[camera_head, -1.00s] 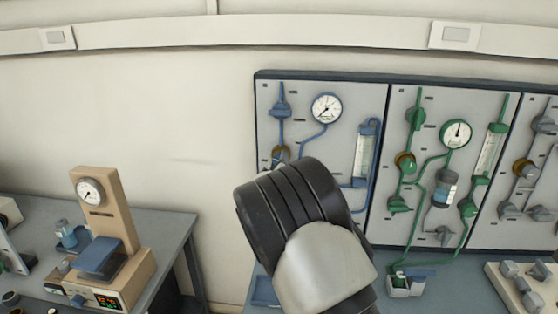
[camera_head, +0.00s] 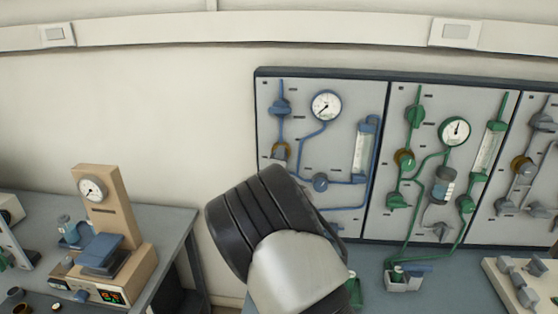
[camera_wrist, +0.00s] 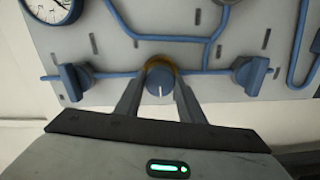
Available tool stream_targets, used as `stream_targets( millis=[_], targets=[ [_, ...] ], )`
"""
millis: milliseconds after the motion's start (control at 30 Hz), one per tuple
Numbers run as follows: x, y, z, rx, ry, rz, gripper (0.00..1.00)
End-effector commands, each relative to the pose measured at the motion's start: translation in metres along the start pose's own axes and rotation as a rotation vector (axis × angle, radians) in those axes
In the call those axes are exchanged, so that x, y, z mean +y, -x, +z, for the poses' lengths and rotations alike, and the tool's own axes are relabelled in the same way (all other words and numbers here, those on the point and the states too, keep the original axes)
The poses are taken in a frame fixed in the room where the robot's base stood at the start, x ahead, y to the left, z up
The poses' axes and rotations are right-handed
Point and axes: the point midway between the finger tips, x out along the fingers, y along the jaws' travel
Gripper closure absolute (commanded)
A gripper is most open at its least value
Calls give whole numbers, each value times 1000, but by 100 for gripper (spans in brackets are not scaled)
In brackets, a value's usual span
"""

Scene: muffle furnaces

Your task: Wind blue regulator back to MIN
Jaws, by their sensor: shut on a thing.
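The blue regulator is a round blue knob (camera_wrist: 160,88) with a white pointer line and a brass collar (camera_wrist: 178,70) behind it, in the middle of the wrist view. Its line stands nearly upright in that picture. My gripper (camera_wrist: 159,84) has one finger on each side of the knob and is shut on it. In the head view the brass part of the regulator (camera_head: 281,149) shows on the left panel, just above my dark wrist. My fingers are mostly hidden there. I cannot read any MIN mark.
The blue panel carries a gauge (camera_head: 326,105), a flow tube (camera_head: 363,150) and blue valves. In the wrist view, blue valve handles (camera_wrist: 73,80) and (camera_wrist: 255,75) flank the knob. A green-piped panel (camera_head: 436,100) stands to the right. A bench with a beige instrument (camera_head: 117,220) is at left.

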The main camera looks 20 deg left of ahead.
Motion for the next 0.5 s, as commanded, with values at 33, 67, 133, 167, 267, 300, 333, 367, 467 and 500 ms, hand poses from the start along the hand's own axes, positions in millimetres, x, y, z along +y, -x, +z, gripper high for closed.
stream_targets(
  millis=[33, 67, 133, 167, 267, 300, 333, 367, 467, 500],
  targets=[
    [-1, 0, 1, -1, 4, -2, 87],
    [-1, 0, 1, -1, 4, -2, 87],
    [-1, 0, 1, -1, 4, -2, 87],
    [-1, 0, 1, -1, 4, -2, 87],
    [-1, 0, 1, -1, 4, -2, 61],
    [-1, 0, 1, -1, 4, -2, 55],
    [-1, 0, 1, -1, 3, -2, 50],
    [-1, 0, 1, -1, 3, -2, 46],
    [-1, 0, 0, 0, 2, -1, 46],
    [-1, 0, 0, 0, 2, -1, 46]
  ],
)
